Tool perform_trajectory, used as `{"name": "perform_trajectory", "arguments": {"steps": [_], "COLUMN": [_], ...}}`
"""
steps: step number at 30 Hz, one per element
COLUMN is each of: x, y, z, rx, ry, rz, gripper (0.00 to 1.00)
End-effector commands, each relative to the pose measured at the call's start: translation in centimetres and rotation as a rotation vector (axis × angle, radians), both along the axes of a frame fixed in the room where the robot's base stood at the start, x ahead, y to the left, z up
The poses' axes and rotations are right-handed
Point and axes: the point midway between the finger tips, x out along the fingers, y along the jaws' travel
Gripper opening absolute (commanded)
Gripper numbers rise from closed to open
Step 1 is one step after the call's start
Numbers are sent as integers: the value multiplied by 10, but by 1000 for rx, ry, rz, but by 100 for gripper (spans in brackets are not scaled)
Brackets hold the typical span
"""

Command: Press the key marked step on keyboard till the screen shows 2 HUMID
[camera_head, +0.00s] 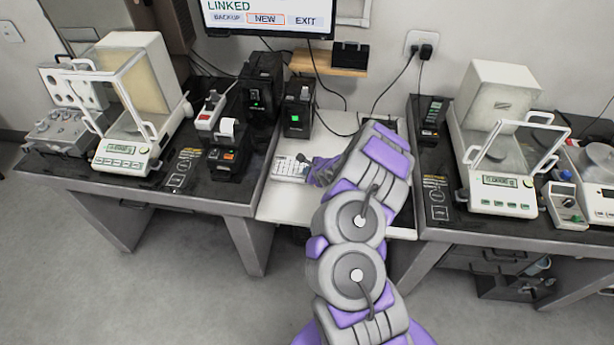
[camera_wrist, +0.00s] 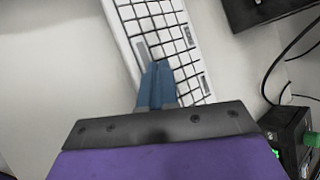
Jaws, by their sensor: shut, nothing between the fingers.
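The white keyboard (camera_head: 289,168) lies on the low middle table, partly hidden by my arm. In the wrist view the keyboard (camera_wrist: 155,25) runs diagonally, with a few grey marked keys; their lettering is too small to read. My gripper (camera_wrist: 158,66) is shut, its blue fingertips over the keyboard beside a grey key (camera_wrist: 141,50). I cannot tell whether the tips touch a key. The screen (camera_head: 266,15) on the wall shows LINKED with BACKUP, NEW and EXIT below; NEW is framed in orange. The top of the screen is cut off.
A balance (camera_head: 130,150) stands on the left dark table, with a small printer (camera_head: 229,150) and black boxes nearby. Another balance (camera_head: 503,195) stands on the right table. A black device (camera_head: 298,108) with a green light stands behind the keyboard. Cables hang near the wall outlet.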

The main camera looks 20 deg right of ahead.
Motion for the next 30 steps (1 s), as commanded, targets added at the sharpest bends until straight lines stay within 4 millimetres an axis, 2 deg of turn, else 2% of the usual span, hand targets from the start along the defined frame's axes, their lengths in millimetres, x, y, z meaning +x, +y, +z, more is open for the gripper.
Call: {"name": "perform_trajectory", "arguments": {"steps": [22, 30], "x": [0, 1], "y": [0, 1], "z": [-6, 4], "rx": [0, 0], "ry": [1, -2], "rz": [-1, 1], "gripper": [0, 0]}}
